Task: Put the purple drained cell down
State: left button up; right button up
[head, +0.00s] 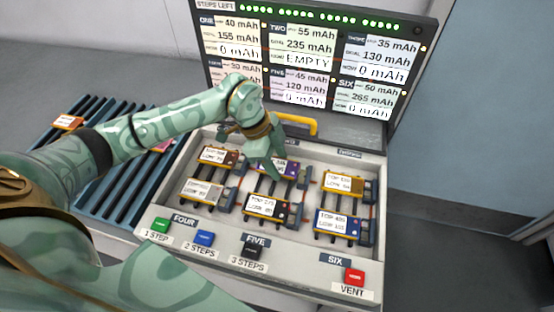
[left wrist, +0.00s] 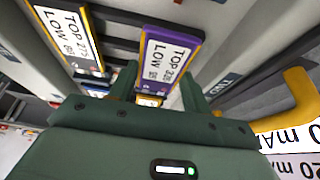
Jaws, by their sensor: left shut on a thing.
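The purple cell (head: 290,171) is at the back middle bay of the tester tray, its white label facing up. In the left wrist view the purple cell (left wrist: 170,60) has a purple edge and a label reading TOP and LOW. My left gripper (head: 272,165) is shut on it, with its fingers (left wrist: 160,92) on either side. The hand hides part of the cell in the head view. I cannot tell whether the cell touches the bay floor. My right gripper is not in view.
The tray (head: 371,205) holds several other cells in bays around it. A yellow handle (head: 300,124) stands behind. Buttons, including a red one (head: 355,276), line the front. A slatted rack (head: 75,150) at left holds an orange cell (head: 67,122). The display (head: 320,60) shows EMPTY for TWO.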

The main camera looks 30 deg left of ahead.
pick_arm(q)
jog(key=shift+f, duration=0.6)
jog(key=o, duration=0.9)
jog(key=shift+s+f, duration=0.1)
jog(key=shift+r, duration=0.45)
jog(key=p+v, duration=0.3)
jog(key=v, duration=0.9)
jog(key=shift+r, duration=0.25)
